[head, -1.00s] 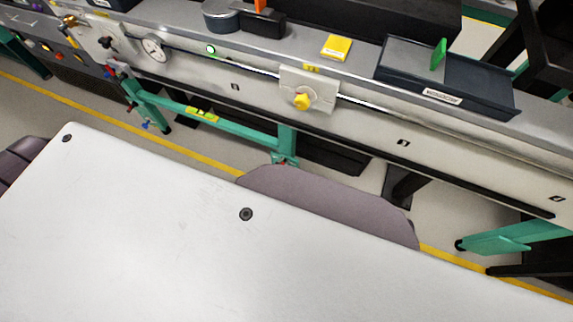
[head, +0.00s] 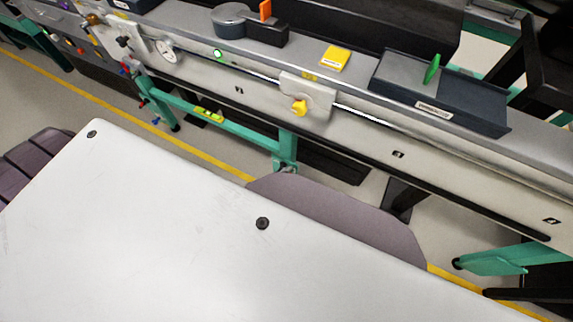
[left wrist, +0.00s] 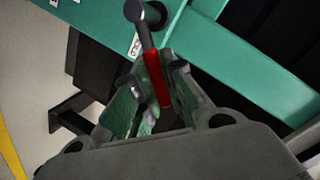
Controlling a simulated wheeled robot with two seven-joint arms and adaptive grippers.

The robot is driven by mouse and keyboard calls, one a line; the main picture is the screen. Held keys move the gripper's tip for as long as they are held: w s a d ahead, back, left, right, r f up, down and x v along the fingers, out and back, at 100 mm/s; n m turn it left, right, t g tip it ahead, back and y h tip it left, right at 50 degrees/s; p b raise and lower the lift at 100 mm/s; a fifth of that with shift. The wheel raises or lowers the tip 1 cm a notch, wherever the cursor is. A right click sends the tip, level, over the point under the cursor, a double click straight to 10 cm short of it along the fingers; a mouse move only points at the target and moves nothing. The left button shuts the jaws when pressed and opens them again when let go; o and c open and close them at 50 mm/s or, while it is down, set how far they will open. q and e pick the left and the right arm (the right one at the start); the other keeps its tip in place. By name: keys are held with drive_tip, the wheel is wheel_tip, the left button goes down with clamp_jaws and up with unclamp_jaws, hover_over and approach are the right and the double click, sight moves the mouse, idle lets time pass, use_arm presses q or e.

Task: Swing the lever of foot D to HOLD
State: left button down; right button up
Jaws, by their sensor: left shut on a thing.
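In the left wrist view a lever with a red grip (left wrist: 156,82) and a grey shaft runs down from a dark round pivot on a teal beam (left wrist: 199,40). My left gripper (left wrist: 152,98) is shut on the red grip, with its green-padded fingers on either side. A small white label (left wrist: 134,46) sits beside the pivot; its lettering is partly hidden and too small to read. In the head view a teal foot frame (head: 236,128) stands under the long bench; I cannot tell which foot is D. My left gripper does not show clearly there, and my right gripper is in neither view.
The pale bench rail (head: 215,84) crosses the head view, with a yellow knob (head: 299,107) on its front. A dark tray (head: 463,108), a yellow block (head: 335,58) and a round grey device (head: 231,20) sit on top. A yellow floor line runs below.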

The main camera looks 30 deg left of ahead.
use_arm(q)
drive_tip(key=shift+s+f, duration=0.1)
idle(0.3)
drive_tip(key=c, duration=1.5)
unclamp_jaws()
drive_tip(key=shift+o, duration=0.2)
drive_tip(key=v, duration=1.2)
drive_tip(key=shift+d, duration=0.1)
